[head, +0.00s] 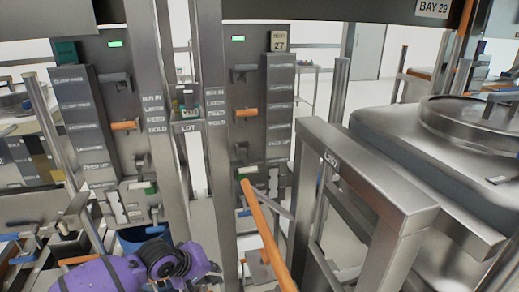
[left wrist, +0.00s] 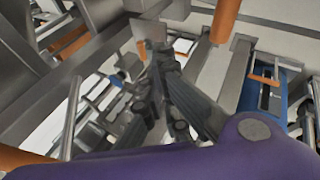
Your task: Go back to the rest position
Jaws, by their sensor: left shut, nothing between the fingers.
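My left arm comes in low at the left of the head view, with its purple links and a dark ribbed part (head: 166,260) in front of the lift frame. My left gripper (left wrist: 158,52) shows in the left wrist view as two dark jointed fingers that meet at their tips. It is shut and empty. In that view, grey metal bars and an orange bar (left wrist: 226,18) lie beyond the fingertips; I cannot tell the gap. My right gripper is in neither view.
Grey control panels (head: 128,200) with orange handles stand ahead. A long orange lever (head: 268,235) slants up near the middle. A steel frame (head: 398,205) and a large metal bin body (head: 435,150) crowd the right. A blue container (head: 143,238) sits low behind my left arm.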

